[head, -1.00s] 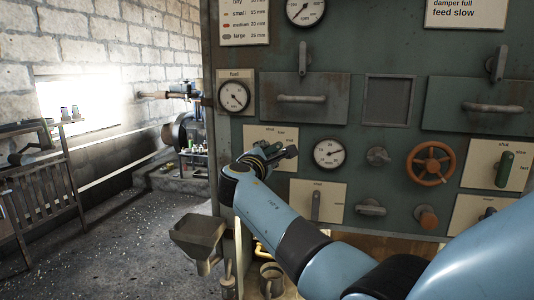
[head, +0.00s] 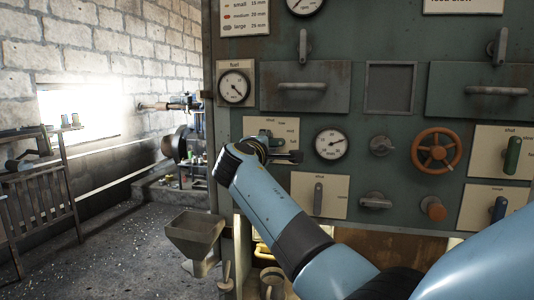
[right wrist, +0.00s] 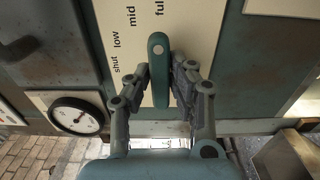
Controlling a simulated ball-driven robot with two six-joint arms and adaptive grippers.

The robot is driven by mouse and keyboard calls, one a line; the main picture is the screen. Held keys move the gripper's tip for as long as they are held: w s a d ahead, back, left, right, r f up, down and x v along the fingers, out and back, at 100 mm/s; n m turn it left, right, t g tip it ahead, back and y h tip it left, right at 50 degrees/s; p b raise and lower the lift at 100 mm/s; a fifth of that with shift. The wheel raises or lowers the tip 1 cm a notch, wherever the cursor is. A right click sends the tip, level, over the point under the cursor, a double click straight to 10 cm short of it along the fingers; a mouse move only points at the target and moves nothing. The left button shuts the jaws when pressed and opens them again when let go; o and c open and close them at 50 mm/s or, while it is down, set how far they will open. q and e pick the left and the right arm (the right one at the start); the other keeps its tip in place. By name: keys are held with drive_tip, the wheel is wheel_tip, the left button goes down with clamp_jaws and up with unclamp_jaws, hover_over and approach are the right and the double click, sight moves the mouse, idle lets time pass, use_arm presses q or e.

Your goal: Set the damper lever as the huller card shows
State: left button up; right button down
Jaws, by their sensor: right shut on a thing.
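The damper lever (right wrist: 159,92) is a dark green bar with a pale dot at its upper end, in the right wrist view. Its plate (right wrist: 196,28) carries the words shut, low, mid and full. The lever runs up and down in that view, its dotted end nearest "full". My right gripper (right wrist: 165,80) is shut on the lever, one finger each side. In the head view my right gripper (head: 284,156) covers the lever in front of the plate (head: 256,124). A card (head: 463,4) at the top right is mostly cut off. My left gripper is out of view.
A green lever (head: 513,155) stands at the right. A metal hopper (head: 194,236) stands low at the left. The floor (head: 110,250) left of it is mostly open.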

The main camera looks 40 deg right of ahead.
drive_tip(key=shift+m, duration=0.3)
drive_tip(key=c, duration=1.2)
unclamp_jaws()
drive_tip(key=shift+d, duration=0.1)
drive_tip(key=v, duration=0.7)
drive_tip(key=shift+s+a, duration=0.2)
drive_tip(key=shift+f, duration=0.1)
